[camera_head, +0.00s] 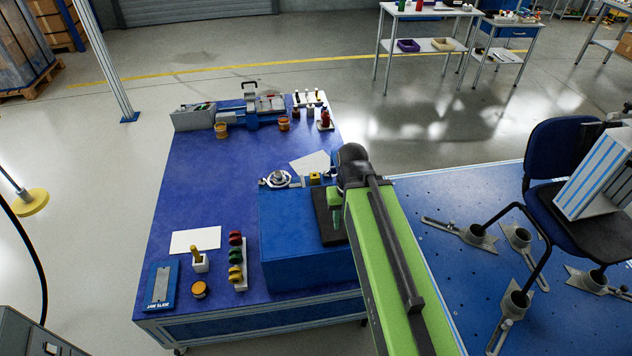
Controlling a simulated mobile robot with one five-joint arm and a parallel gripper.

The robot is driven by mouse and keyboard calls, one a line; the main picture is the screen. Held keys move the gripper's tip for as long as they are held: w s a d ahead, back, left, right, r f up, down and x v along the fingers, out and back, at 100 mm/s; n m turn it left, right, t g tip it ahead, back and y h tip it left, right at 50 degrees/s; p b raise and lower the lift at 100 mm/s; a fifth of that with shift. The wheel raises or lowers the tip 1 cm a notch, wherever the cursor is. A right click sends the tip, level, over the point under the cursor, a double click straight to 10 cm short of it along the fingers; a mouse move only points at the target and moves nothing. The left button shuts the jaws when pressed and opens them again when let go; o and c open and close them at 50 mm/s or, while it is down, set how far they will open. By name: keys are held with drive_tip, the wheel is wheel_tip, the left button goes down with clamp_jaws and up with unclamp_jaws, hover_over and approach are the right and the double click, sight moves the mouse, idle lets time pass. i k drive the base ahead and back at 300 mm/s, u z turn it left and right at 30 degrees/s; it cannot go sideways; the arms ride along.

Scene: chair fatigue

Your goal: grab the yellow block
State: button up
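A small yellow block (315,178) sits at the back edge of the blue box (295,245) on the blue workbench. My green arm reaches in from the lower right to a dark joint just right of the block. My gripper (336,218) is below that joint, over the black plate on the box, to the right of and nearer than the block. Its fingers are too small and hidden to show whether they are open or shut. The block looks apart from it.
A round metal fixture (279,178) stands left of the block. A rack of coloured knobs (237,262) is left of the box. A vise-like machine (250,108) is at the back. A perforated blue table (455,195) with a chair (560,170) is at right. The bench's middle left is clear.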

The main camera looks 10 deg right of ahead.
sight(315, 178)
drive_tip(key=z, duration=0.05)
drive_tip(key=i, duration=0.5)
drive_tip(key=u, duration=2.65)
drive_tip(key=i, duration=0.6)
drive_tip(key=z, duration=0.15)
drive_tip(key=k, duration=0.6)
drive_tip(key=z, duration=0.05)
